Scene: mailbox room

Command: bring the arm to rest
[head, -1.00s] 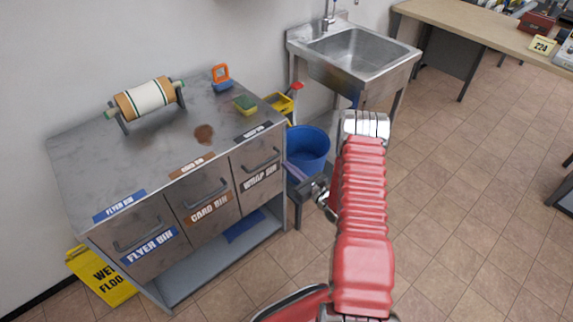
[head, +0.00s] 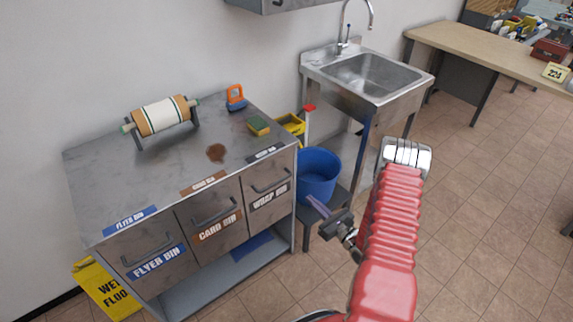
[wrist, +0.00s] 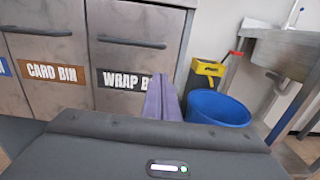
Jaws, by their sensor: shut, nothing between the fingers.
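My red arm (head: 392,235) reaches forward on the right of the head view, bent at a silver joint. My gripper (head: 315,203) hangs to the left of the arm, in front of the blue bucket. Its purple fingers are together and hold nothing. The wrist view also shows the closed gripper (wrist: 162,88), pointing towards the gap between the wrap bin drawer (wrist: 138,58) and the blue bucket (wrist: 215,108). I cannot tell its exact distance from them.
A metal cabinet (head: 100,170) with flyer, card and wrap drawers stands at left. A sink (head: 370,75) stands behind. Floor at right is open.

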